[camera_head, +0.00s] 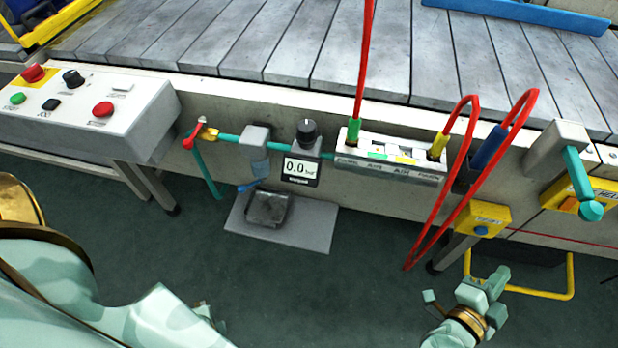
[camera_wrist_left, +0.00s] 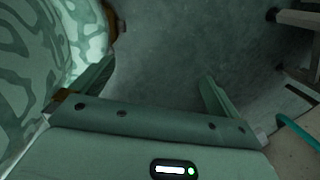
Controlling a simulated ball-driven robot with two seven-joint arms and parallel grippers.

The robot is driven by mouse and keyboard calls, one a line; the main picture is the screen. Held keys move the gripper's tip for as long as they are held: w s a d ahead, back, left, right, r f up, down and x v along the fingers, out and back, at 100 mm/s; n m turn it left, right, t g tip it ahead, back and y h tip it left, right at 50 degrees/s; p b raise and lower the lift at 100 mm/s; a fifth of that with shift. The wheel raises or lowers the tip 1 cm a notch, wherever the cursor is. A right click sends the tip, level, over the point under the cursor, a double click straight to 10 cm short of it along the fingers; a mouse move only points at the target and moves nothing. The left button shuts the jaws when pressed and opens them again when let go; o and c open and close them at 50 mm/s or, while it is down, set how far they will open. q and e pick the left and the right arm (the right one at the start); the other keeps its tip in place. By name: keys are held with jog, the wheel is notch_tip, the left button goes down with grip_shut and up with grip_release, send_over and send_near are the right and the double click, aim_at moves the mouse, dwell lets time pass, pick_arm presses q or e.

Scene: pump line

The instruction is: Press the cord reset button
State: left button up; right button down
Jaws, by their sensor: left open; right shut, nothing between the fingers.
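A yellow box (camera_head: 484,215) with a small label is mounted low on the front of the line, right of centre in the head view. A blue button (camera_head: 481,230) sits on its lower face; I take this as the cord reset button, though the label is too small to read. My right gripper (camera_head: 496,282) is shut and empty, below the box and apart from it. My left gripper (camera_wrist_left: 155,88) is open and empty in the left wrist view, over the dark green floor. The button does not show in that view.
Red hoses (camera_head: 440,200) loop down just left of the yellow box. A teal-handled lever (camera_head: 580,178) and another yellow box (camera_head: 590,196) are to its right. A yellow floor frame (camera_head: 540,294) stands below. A control panel (camera_head: 75,100) is at left.

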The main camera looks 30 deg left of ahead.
aim_at(481, 230)
pick_arm(q)
jog(key=b, duration=0.2)
jog(key=w+a+f+b, duration=0.1)
jog(key=b, duration=0.1)
jog(key=shift+w+a+f+m+y+b, duration=0.15)
jog(key=shift+w+m+y+b, duration=0.15)
jog(key=shift+y, duration=0.1)
pick_arm(e)
notch_tip(481, 230, down, 7)
jog(key=m+g+h, duration=0.1)
jog(key=m+g, duration=0.2)
jog(key=m, duration=0.1)
jog(key=shift+w+a, duration=0.2)
jog(key=shift+w, duration=0.2)
pick_arm(q)
jog(key=w+d+n+t+h+b, duration=0.1)
jog(key=w+d+t+h+b, duration=0.1)
jog(key=w+d, duration=0.3)
jog(key=shift+d+r+b, duration=0.25)
jog(key=shift+r+b, duration=0.1)
jog(key=shift+b, duration=0.55)
pick_arm(e)
jog(key=w+a, duration=0.3)
jog(key=w, duration=0.5)
jog(key=shift+w, duration=0.15)
pick_arm(q)
jog(key=shift+w, duration=0.1)
pick_arm(e)
jog(key=shift+f, duration=0.1)
